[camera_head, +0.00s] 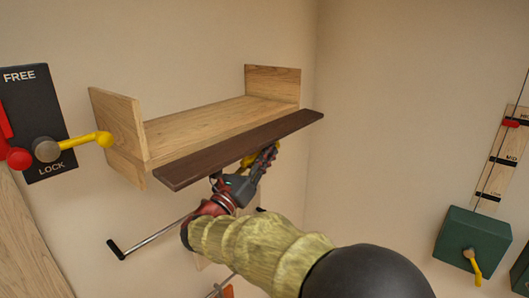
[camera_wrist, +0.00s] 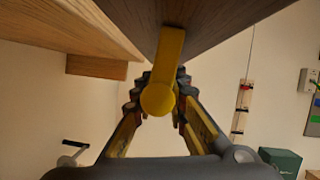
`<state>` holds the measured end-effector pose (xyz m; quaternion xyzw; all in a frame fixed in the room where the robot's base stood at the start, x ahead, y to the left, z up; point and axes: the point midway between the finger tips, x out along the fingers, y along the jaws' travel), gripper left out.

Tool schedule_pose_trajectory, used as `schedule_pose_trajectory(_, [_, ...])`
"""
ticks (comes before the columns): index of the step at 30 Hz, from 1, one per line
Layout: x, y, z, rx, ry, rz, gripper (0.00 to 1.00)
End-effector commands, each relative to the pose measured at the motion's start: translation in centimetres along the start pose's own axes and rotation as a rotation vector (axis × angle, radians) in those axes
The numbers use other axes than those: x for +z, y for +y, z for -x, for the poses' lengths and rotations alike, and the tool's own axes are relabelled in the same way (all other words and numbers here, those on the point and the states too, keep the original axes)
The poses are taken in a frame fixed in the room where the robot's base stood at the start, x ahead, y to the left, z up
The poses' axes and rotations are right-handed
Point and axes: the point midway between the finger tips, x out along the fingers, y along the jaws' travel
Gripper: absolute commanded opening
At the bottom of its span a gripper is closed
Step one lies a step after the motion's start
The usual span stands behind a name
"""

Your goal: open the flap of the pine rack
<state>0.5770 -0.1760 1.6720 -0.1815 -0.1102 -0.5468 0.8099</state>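The pine rack (camera_head: 205,127) is fixed to the wall in the head view, with pale side boards and a shelf. Its dark brown flap (camera_head: 238,152) runs along the front edge and leans outward, leaving the shelf visible from above. A yellow handle (camera_wrist: 171,60) with a round end hangs from the flap in the wrist view. My gripper (camera_head: 268,152) is below the flap's right half. In the wrist view its fingers (camera_wrist: 159,88) stand apart on either side of the handle, whose round end hides part of the space between them. Firm contact is not visible.
A black FREE/LOCK plate (camera_head: 35,120) with a yellow lever (camera_head: 85,141) is left of the rack. A crank rod (camera_head: 150,236) sticks out below it. A green box (camera_head: 472,240) and a scale board (camera_head: 500,160) are at the right. The wall between is clear.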

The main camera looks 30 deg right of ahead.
Motion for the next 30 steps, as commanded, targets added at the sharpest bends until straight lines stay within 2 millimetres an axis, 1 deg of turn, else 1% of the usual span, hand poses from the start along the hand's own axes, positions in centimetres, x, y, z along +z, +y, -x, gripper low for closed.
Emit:
schedule_pose_trajectory(1, [0.01,0.01,0.0,0.0,0.0,0.0,0.07])
schedule_pose_trajectory(5, [0.01,0.01,0.01,0.0,0.0,0.0,0.0])
schedule_pose_trajectory(23, [0.04,0.0,0.0,0.001,0.0,0.001,0.0])
schedule_pose_trajectory(26, [0.28,-0.15,-0.11,0.01,0.0,0.022,0.0])
schedule_pose_trajectory(30, [0.77,-0.59,-0.31,0.04,0.0,0.097,0.0])
